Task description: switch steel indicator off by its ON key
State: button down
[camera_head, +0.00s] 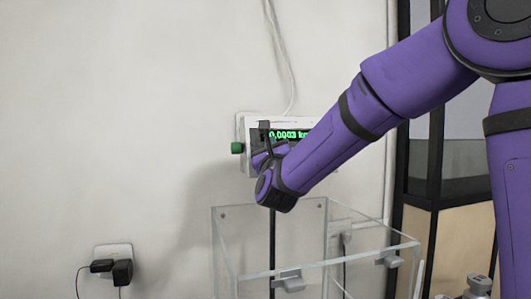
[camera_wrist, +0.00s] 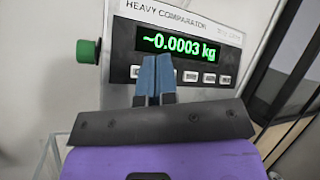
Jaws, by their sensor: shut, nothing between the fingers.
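The steel indicator (camera_head: 247,125) hangs on the wall in the head view, partly hidden behind my purple arm. In the wrist view the indicator (camera_wrist: 122,37) reads "HEAVY COMPARATOR", and its lit green display shows "~0.0003 kg". A row of pale keys (camera_wrist: 191,77) runs below the display. My gripper (camera_wrist: 156,60) is shut and empty, its blue fingertips in front of the key row's left part and the display's lower edge. The fingers hide part of the row, and the key labels are too small to read. I cannot tell whether the fingertips touch the panel.
A green knob (camera_head: 237,148) sticks out of the indicator's left side. A clear-walled box (camera_head: 228,240) stands below my gripper. A wall socket with black plugs (camera_head: 113,262) is at the lower left. A cable (camera_head: 280,50) runs up the wall.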

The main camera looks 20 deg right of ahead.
jog(key=shift+w+f, duration=0.2)
jog(key=shift+w, duration=0.45)
jog(key=shift+w+f, duration=0.2)
jog(key=shift+w, duration=0.5)
jog(key=shift+w+f, duration=0.2)
jog(key=shift+w, duration=0.45)
jog(key=shift+w, duration=0.1)
dwell(0.5)
jog(key=shift+w+f, duration=0.1)
jog(key=shift+w, duration=0.2)
jog(key=shift+w+f, duration=0.1)
jog(key=shift+w, duration=0.25)
dwell(0.7)
jog(key=shift+s, duration=0.15)
jog(key=shift+s+r, duration=0.25)
jog(key=shift+s, duration=0.35)
jog(key=shift+s, duration=0.15)
jog(key=s, duration=0.2)
jog(key=s+r, duration=0.1)
jog(key=s, duration=0.1)
jog(key=shift+s+r, duration=0.2)
jog(key=shift+s, duration=0.1)
